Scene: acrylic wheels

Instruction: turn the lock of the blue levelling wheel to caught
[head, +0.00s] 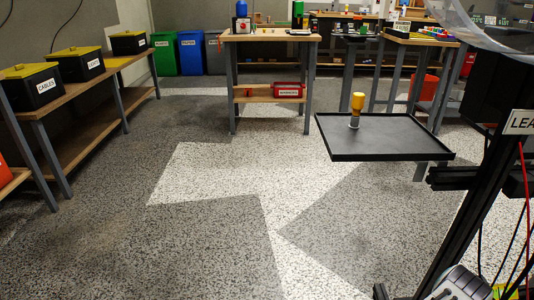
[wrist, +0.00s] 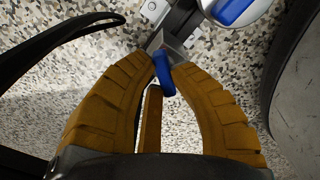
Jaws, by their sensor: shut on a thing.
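A white and blue round part (wrist: 236,8), likely of the levelling wheel, is cut off at the top edge. Which way the lock is set cannot be told. The head view shows neither my gripper nor the blue lever.
In the wrist view, a large dark rounded form (wrist: 298,90) stands close on the right; a black curved bar (wrist: 60,38) crosses the left. In the head view, a black frame (head: 465,205) stands at right, near a black tray (head: 385,143). Speckled floor (head: 200,240) is clear at left.

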